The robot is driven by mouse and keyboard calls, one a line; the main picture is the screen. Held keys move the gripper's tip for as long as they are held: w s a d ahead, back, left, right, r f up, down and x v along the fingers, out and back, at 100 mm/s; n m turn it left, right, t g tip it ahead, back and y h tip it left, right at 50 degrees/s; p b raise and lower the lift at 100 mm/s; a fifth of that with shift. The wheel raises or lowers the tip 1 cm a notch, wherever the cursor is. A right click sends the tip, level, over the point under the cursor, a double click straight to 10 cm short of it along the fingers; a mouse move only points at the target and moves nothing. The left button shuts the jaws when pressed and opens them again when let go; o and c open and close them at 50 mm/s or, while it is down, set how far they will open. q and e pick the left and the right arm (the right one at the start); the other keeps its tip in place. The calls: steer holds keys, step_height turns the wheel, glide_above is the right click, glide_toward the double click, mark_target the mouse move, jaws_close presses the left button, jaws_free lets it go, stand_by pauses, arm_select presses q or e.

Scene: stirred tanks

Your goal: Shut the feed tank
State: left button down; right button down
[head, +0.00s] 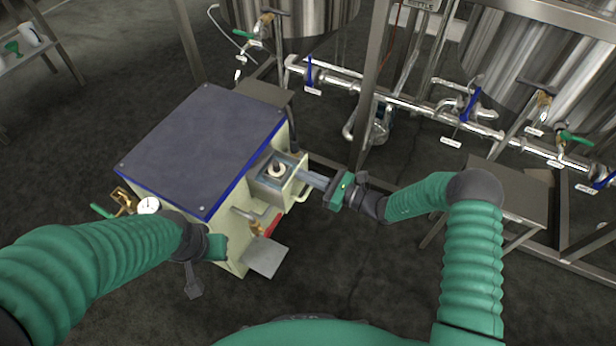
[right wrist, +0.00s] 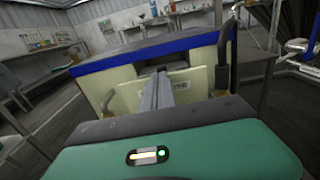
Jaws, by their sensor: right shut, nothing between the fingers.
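A cream cabinet (head: 225,262) with a dark, blue-edged top stands on the floor. A drawer-like box, which looks like the feed tank (head: 297,186), sticks out of its right side. The box is open on top, with a pale round part inside. Its cream front also shows in the right wrist view (right wrist: 186,82), with a handle at the left. My right gripper (head: 304,177) is shut and empty, its fingers pointing at this front; I cannot tell whether they touch it. My left gripper (head: 213,247) is by the cabinet's near side; its fingers are not clear.
A gauge (head: 149,205) and a green-handled valve (head: 104,210) are at the cabinet's left. A small plate (head: 266,257) juts out at its near side. Steel tanks, pipes and valves (head: 400,100) stand behind. A small steel table (head: 510,190) is at the right.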

mark_target(280, 172)
steer(key=b+x, duration=0.1)
steer(key=x, duration=0.7)
steer(key=shift+f, duration=0.15)
steer(key=shift+w+a, duration=0.15)
steer(key=shift+a, duration=0.2)
